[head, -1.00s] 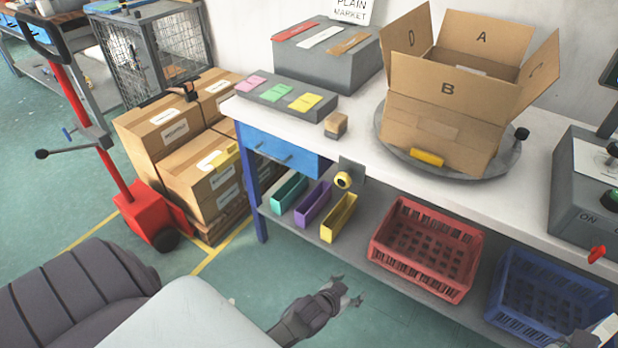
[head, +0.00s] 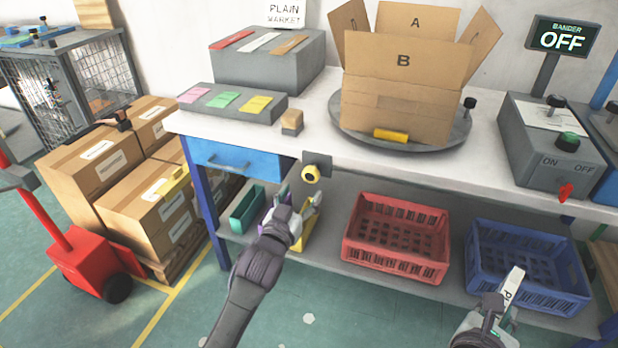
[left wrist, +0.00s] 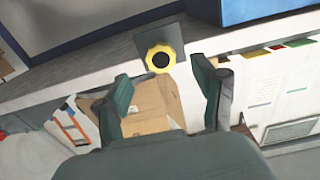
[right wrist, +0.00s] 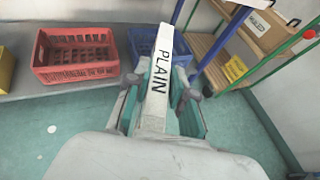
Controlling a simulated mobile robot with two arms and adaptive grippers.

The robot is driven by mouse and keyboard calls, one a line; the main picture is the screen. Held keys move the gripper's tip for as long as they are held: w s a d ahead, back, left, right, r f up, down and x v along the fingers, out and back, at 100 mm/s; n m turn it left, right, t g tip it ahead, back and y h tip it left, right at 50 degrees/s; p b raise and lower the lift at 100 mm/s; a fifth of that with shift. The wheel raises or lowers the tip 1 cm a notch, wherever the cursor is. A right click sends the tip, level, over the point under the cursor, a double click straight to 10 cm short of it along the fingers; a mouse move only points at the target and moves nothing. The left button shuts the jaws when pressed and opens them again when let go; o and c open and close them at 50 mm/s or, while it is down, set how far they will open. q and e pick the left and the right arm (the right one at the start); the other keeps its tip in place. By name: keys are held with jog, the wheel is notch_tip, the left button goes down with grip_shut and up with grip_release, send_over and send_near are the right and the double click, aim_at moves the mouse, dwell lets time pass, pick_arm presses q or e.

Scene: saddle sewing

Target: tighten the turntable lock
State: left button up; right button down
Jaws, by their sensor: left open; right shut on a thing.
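A yellow ring-shaped knob (head: 311,173) with a dark centre sits on a grey plate under the front edge of the bench. The turntable (head: 350,128) is a grey disc on the bench with an open carton (head: 405,80) on it. My left gripper (head: 300,203) is open and empty, just below and in front of the knob. In the left wrist view the knob (left wrist: 174,50) shows beyond the spread fingers (left wrist: 165,82), apart from them. My right gripper (head: 500,312) is shut on a white strip marked PLAIN (right wrist: 157,82), low in front of the blue crate.
A red crate (head: 362,240) and a blue crate (head: 480,270) stand on the lower shelf. Narrow bins, one teal (head: 246,210), are behind my left gripper. A blue drawer (head: 235,157) is left of the knob. A control box (head: 545,140) stands at the bench's right.

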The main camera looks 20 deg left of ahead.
aim_at(310, 178)
pick_arm(q)
jog(key=w+b, duration=0.1)
jog(key=w, duration=0.7)
jog(key=shift+d, duration=0.15)
pick_arm(e)
jog(key=shift+f, duration=0.6)
pick_arm(q)
jog(key=c, duration=1.2)
jog(key=shift+o, duration=0.2)
pick_arm(e)
jog(key=shift+r, duration=0.1)
